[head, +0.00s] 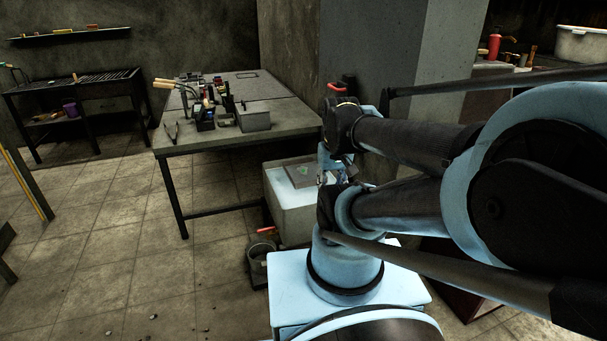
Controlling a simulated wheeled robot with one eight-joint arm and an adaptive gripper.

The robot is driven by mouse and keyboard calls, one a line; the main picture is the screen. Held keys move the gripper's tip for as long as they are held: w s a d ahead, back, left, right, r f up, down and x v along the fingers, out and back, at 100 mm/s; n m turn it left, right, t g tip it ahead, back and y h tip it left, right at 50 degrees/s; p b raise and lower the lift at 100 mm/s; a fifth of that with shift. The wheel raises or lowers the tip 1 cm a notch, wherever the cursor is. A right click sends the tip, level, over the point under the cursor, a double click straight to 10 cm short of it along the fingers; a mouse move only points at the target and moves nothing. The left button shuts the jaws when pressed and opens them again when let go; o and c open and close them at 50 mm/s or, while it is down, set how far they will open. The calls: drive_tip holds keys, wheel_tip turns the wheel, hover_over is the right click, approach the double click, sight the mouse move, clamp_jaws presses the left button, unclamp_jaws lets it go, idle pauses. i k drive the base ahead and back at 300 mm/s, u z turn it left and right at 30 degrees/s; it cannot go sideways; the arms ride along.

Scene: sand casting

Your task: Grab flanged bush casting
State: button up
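I cannot make out a flanged bush casting for certain. A small greenish patch (303,170) shows on a grey flat block (312,182) on top of a pale box (288,208), which stands on the floor by the workbench. My arm crosses the right half of the head view, and its joints cover the right side of this box. The far end of my arm is near the box, partly behind my own links. The fingers of my gripper cannot be made out, nor whether they hold anything.
A workbench (185,146) carries several tools and a grey metal box (254,118). A dark bucket (261,257) stands on the floor by the pale box. A dark rack table (75,87) is at the back left. The tiled floor at left is mostly clear.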

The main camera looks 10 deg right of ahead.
sight(302, 169)
drive_tip(key=k, duration=1.25)
drive_tip(key=u, duration=0.45)
drive_tip(key=i, duration=1.7)
drive_tip(key=z, duration=0.7)
